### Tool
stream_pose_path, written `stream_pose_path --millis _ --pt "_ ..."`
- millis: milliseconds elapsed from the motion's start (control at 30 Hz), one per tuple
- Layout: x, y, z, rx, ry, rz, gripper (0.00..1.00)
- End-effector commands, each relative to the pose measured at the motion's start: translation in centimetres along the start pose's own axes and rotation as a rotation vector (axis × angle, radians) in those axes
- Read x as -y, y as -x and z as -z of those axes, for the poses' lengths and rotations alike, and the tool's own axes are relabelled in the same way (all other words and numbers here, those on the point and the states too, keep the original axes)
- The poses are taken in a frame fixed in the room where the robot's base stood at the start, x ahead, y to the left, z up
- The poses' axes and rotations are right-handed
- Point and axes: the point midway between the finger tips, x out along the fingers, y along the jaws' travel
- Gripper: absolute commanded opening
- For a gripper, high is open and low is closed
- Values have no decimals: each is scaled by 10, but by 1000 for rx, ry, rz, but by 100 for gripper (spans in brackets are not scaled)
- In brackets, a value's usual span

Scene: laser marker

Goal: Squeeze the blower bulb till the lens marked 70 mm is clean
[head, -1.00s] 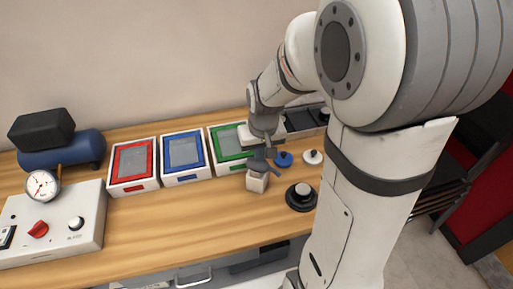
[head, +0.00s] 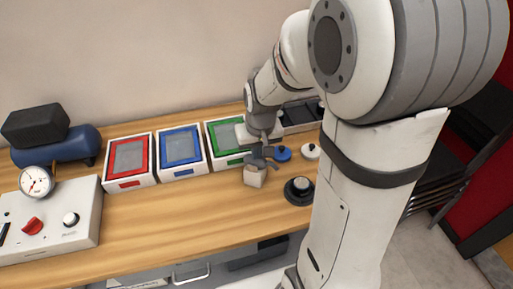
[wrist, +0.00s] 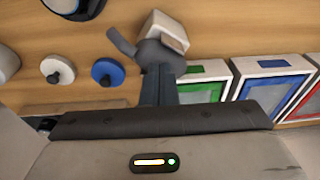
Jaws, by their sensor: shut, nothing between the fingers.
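My gripper (head: 262,149) points down at a grey, rounded piece with a side spout, likely the blower bulb (wrist: 165,55), on a pale block (head: 255,176). In the wrist view, the fingers (wrist: 160,84) are together and end against or just in front of this grey piece; I cannot tell whether they touch. The block also shows in the wrist view (wrist: 165,28). Right of the gripper are a blue knobbed disc (head: 282,153) and a white one (head: 310,151). No 70 mm marking is legible, so I cannot tell which thing is that lens.
Red (head: 129,157), blue (head: 181,149) and green (head: 226,140) framed trays stand left of the gripper. A dark disc with a pale knob (head: 299,188) is in front. A control box (head: 70,240) and gauge (head: 37,181) are at left. The middle front table is clear.

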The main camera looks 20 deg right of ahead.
Motion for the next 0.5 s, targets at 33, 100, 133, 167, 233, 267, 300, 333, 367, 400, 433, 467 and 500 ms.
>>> stream_pose_path --millis 33,100,133,167,233,267,300,333,367,400,433,467,500 --pt "0 -3 -3 9 0 0 0" --pt "0 -2 -3 10 0 0 0" --pt "0 0 -3 10 0 0 0" --pt "0 2 -3 10 0 0 0" --pt "0 11 -2 8 0 0 0" --pt "0 16 -2 7 0 0 0" --pt "0 23 -1 6 1 0 0" --pt "0 29 -1 5 1 0 0" --pt "0 36 0 3 1 0 0" --pt "0 45 1 1 1 0 0" --pt "0 51 1 0 1 0 0" --pt "0 53 2 -5 1 0 0" --pt "0 62 1 -6 1 0 0"
